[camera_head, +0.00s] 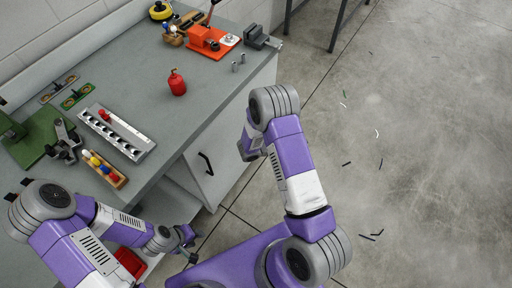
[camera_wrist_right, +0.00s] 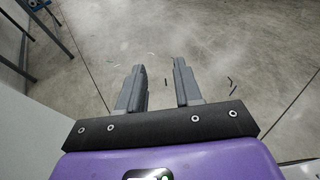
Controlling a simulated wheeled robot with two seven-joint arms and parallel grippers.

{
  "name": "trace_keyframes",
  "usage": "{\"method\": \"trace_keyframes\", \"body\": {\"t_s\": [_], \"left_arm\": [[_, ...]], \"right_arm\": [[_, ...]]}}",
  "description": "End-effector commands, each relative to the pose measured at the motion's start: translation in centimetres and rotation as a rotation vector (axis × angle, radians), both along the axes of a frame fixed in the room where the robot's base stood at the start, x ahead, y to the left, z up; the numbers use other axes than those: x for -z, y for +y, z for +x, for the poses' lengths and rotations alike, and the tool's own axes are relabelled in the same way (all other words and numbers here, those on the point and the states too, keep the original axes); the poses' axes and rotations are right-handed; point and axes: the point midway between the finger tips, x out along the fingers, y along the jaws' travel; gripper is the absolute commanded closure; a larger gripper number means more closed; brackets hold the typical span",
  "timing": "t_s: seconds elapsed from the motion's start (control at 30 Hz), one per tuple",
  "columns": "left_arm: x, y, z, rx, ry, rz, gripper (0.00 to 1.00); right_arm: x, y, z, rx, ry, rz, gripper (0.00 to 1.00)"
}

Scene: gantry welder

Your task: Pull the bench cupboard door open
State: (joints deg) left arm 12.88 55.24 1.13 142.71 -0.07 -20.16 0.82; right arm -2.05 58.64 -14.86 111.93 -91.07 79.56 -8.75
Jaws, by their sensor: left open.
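The bench cupboard door (camera_head: 222,150) is a pale grey panel under the bench top in the head view. It looks shut. Its black bar handle (camera_head: 206,163) is near the door's left edge. My left gripper (camera_head: 188,243) is open and empty, low in front of the bench, below the handle and apart from it. My right gripper is mostly hidden behind its own arm in the head view, beside the right part of the door. In the right wrist view my right gripper (camera_wrist_right: 158,66) has its fingers apart, with only floor between them.
The bench top (camera_head: 215,115) holds a red bottle (camera_head: 177,82), a socket rack (camera_head: 117,132), a green vise-like tool (camera_head: 35,138) and an orange-based tool (camera_head: 212,42). A red box (camera_head: 130,262) is low under the bench. Floor at right is open, with scattered scraps.

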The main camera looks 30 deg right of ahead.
Motion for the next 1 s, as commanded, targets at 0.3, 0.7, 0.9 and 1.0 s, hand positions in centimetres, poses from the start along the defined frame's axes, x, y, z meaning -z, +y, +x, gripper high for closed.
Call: {"method": "trace_keyframes", "body": {"t_s": [0.3, 0.7, 0.9, 1.0], "left_arm": [[-0.5, 0.0, 0.0, 0.0, 0.0, 0.0, 0.57], [-1.9, 0.0, 0.0, 0.0, 0.0, 0.0, 0.57], [-2.5, 0.0, 0.0, 0.0, 0.0, 0.0, 0.57], [-2.9, 0.0, 0.0, 0.0, 0.0, 0.0, 0.57]], "right_arm": [[4.7, 1.1, -7.7, 0.301, 0.118, 0.147, 0.63], [10.2, 18.6, -23.8, 1.366, 0.391, 0.59, 0.63], [8.6, 28.6, -22.3, 1.942, 0.468, 0.749, 0.63], [7.5, 32.2, -19.3, 2.239, 0.49, 0.797, 0.63]]}}
